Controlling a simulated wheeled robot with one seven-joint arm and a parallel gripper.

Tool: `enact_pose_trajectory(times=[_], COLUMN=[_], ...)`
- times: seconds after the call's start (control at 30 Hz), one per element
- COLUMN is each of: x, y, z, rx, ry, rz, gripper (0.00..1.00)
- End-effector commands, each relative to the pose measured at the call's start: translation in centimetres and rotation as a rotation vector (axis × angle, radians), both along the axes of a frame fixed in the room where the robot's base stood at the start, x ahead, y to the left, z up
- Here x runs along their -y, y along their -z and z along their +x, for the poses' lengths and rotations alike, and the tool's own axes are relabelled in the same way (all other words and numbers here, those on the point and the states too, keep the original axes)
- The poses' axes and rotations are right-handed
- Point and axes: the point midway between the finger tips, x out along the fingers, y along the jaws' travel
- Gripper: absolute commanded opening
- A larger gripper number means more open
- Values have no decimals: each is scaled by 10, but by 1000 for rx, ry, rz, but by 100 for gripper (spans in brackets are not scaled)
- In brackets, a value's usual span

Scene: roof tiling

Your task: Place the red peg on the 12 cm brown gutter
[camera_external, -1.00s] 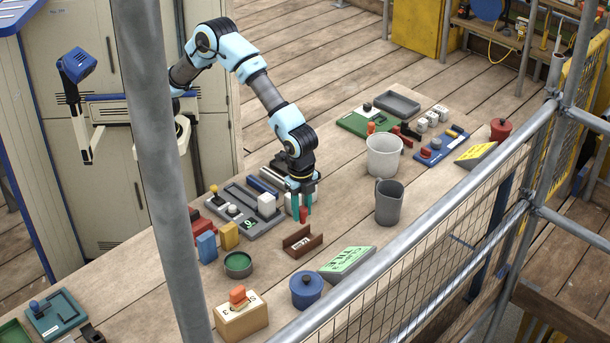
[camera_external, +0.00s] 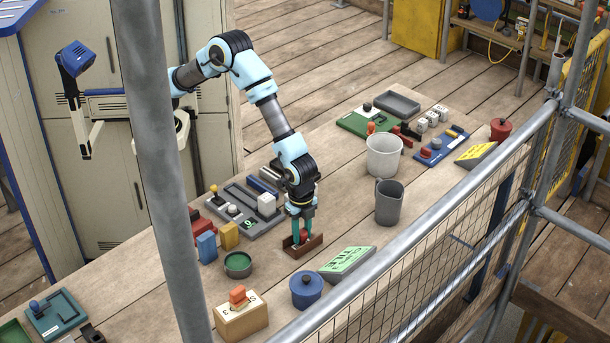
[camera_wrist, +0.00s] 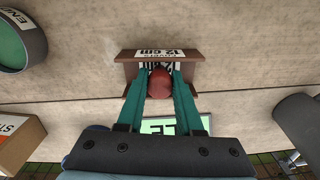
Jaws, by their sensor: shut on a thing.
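The brown gutter (camera_external: 304,248) is a short U-shaped channel lying on the table, and its label reads 12 cm in the wrist view (camera_wrist: 127,66). My gripper (camera_external: 303,237) is directly over the gutter with its teal fingers reaching down to it. It is shut on the red peg (camera_wrist: 160,82), whose round top shows between the fingertips in the wrist view. The peg is at or just inside the channel. Its lower end is hidden, so I cannot tell whether it touches the gutter's floor.
A green-lined round dish (camera_external: 238,264) is left of the gutter. A blue lidded pot (camera_external: 306,290) and a green-labelled grey block (camera_external: 347,262) are in front. A dark grey pitcher (camera_external: 389,202) and a pale bucket (camera_external: 384,155) stand to the right. A grey tray (camera_external: 262,226) lies behind.

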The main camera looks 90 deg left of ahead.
Motion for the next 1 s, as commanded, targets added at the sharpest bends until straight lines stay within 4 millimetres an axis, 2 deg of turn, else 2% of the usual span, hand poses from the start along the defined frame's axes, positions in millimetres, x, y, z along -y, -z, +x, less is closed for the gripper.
enact_pose_trajectory(times=[0.03, 0.3, 0.63, 0.77, 1.0], x=[0, 0, 0, 1, 1], y=[2, 1, -5, -22, -73], z=[0, 0, 0, 1, 0], rx=[0, 0, 2, 5, 5], ry=[0, 0, 0, -1, -1], rz=[0, 0, -1, -3, -3], gripper=[36, 65, 65, 65, 65])
